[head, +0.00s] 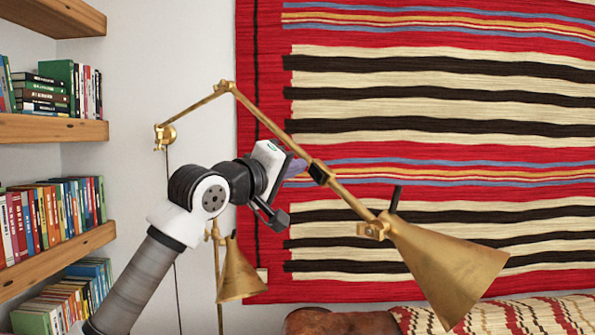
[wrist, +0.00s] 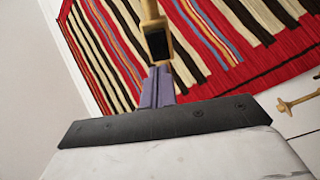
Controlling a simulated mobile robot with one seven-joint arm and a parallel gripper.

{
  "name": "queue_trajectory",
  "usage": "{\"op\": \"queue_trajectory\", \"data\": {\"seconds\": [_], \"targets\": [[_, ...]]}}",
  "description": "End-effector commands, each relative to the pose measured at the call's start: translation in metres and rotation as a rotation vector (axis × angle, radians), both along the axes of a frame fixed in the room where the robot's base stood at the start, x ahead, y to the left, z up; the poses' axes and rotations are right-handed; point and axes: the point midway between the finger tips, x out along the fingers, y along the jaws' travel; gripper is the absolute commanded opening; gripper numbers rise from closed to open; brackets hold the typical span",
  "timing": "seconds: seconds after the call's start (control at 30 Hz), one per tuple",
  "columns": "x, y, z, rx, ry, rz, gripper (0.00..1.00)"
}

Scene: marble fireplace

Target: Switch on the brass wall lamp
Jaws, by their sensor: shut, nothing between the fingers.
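The brass wall lamp runs from its wall mount (head: 165,135) along a jointed arm to a cone shade (head: 445,270) at the lower right. No glow shows at the shade. A black switch box (head: 318,172) sits on the sloping brass arm; it also shows in the wrist view (wrist: 158,44). My gripper (head: 300,168) is shut and empty, its purple fingers pointing at the box from the left. In the wrist view, my fingertips (wrist: 158,70) are right at the box's near end. I cannot tell whether they touch it.
A second brass lamp shade (head: 239,275) hangs low behind my arm. Wooden bookshelves (head: 50,128) with books stand at the left. A striped red rug (head: 420,100) hangs on the wall behind the lamp. A brown leather seat (head: 340,322) and patterned textile (head: 520,315) are below.

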Motion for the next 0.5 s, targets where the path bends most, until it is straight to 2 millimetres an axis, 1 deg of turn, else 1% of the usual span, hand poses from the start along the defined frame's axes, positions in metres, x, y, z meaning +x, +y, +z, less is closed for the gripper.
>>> {"op": "queue_trajectory", "data": {"seconds": [0.07,0.17,0.5], "targets": [[-0.004,0.004,-0.003,0.001,0.001,0.002,0.0],[-0.015,0.013,-0.006,0.0,0.001,0.003,0.0],[-0.073,0.059,-0.016,-0.001,0.005,0.002,0.0]]}}
